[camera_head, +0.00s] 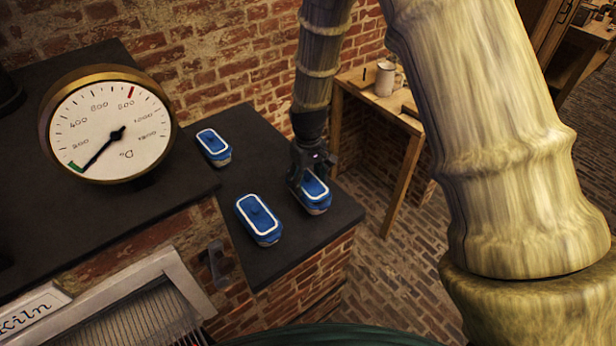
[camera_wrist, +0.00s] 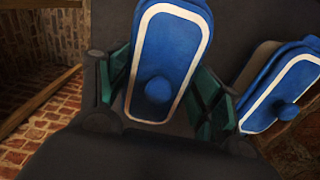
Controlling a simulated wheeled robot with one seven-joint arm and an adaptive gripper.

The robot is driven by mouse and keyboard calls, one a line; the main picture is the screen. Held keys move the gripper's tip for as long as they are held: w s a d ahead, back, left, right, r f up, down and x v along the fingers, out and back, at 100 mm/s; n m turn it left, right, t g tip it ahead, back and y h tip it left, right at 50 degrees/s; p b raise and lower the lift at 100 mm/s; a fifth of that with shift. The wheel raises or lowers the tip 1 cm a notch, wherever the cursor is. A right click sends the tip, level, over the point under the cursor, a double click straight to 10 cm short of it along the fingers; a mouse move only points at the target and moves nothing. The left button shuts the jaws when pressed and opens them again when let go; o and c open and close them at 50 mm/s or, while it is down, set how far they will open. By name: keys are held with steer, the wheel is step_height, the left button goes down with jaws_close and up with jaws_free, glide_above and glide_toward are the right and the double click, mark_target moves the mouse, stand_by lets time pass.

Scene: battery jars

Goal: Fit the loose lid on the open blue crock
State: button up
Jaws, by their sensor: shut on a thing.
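My gripper (camera_head: 309,178) points down over the dark counter and is shut on a blue lid (camera_head: 315,187) with a white border. In the wrist view the green finger pads of my gripper (camera_wrist: 162,98) press on both long sides of the lid (camera_wrist: 172,52), and its round knob faces the camera. In the head view a blue and beige crock (camera_head: 319,209) shows directly under the held lid, near the counter's right edge. My gripper covers part of it, and I cannot tell whether the lid is fully seated or slightly above the rim.
A lidded blue crock (camera_head: 258,220) stands to the left and nearer, and another (camera_head: 214,147) stands farther back. One lidded crock (camera_wrist: 285,90) is close to my right finger in the wrist view. A large dial gauge (camera_head: 108,125) stands at left. A wooden table (camera_head: 352,88) is behind.

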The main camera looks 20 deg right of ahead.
mark_target(308, 176)
steer(key=shift+s, duration=0.1)
steer(key=shift+f, duration=0.45)
steer(key=o, duration=1.1)
steer(key=shift+o, duration=0.2)
steer(key=shift+r, duration=0.55)
step_height(308, 176, up, 12)
steer(key=b, duration=0.4)
steer(key=shift+b, duration=0.3)
steer(key=shift+f, duration=0.15)
